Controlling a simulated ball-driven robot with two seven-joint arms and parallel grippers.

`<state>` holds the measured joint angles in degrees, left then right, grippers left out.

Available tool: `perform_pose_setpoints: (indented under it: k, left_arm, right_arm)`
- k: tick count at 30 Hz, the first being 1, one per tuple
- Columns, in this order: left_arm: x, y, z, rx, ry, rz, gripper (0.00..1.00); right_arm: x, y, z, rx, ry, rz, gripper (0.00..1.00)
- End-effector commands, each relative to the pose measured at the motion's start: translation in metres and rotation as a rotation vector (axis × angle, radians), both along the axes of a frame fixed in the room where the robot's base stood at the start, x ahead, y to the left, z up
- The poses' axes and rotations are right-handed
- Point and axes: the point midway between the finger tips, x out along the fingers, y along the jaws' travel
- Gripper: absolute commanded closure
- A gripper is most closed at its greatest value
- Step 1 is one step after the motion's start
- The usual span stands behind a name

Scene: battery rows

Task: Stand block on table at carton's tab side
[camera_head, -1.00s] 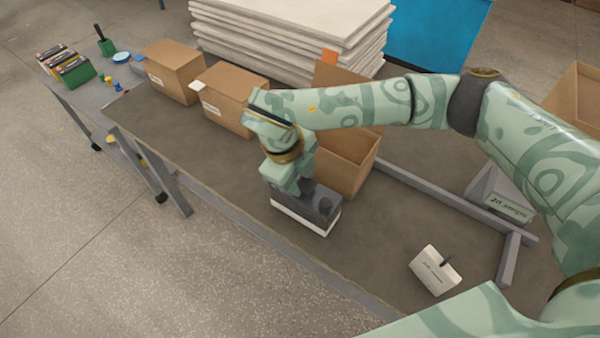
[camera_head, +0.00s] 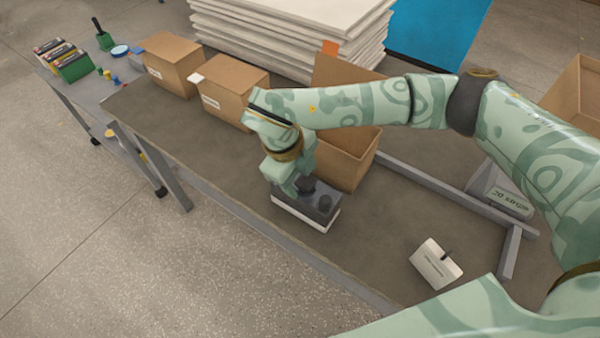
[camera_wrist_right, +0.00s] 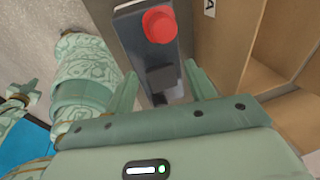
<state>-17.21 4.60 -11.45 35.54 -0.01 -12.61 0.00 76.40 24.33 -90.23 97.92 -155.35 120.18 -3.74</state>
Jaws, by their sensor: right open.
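The carton wall (camera_wrist_right: 222,45) is close on the right.
Two closed cartons (camera_head: 172,70) (camera_head: 232,98) stand along the table's far edge. A white sign (camera_head: 436,264) stands at the near right. Stacked white panels (camera_head: 290,30) rise behind. The tabletop (camera_head: 185,135) to the block's left is clear.

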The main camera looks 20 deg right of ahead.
Motion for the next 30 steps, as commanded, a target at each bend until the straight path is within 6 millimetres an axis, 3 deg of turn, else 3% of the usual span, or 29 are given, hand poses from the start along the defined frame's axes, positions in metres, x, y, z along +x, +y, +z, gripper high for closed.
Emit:
perform_pose_setpoints:
  k: [9, 15, 20, 30]
  left_arm:
    - [0.007, 0.0, 0.019, 0.0, -0.016, -0.001, 1.0]
    - [0.009, 0.0, 0.025, 0.0, -0.02, -0.001, 1.0]
    - [0.009, 0.0, 0.027, 0.0, -0.022, -0.001, 1.0]
    - [0.009, 0.0, 0.026, -0.001, -0.021, 0.0, 1.0]
  right_arm:
    - [0.001, 0.017, 0.071, 0.001, -0.011, 0.002, 0.45]
    - [0.0, 0.025, 0.105, 0.0, -0.008, -0.001, 0.45]
    - [-0.001, 0.028, 0.115, 0.0, -0.006, -0.002, 0.45]
    - [-0.001, 0.028, 0.116, 0.0, -0.004, -0.002, 0.45]
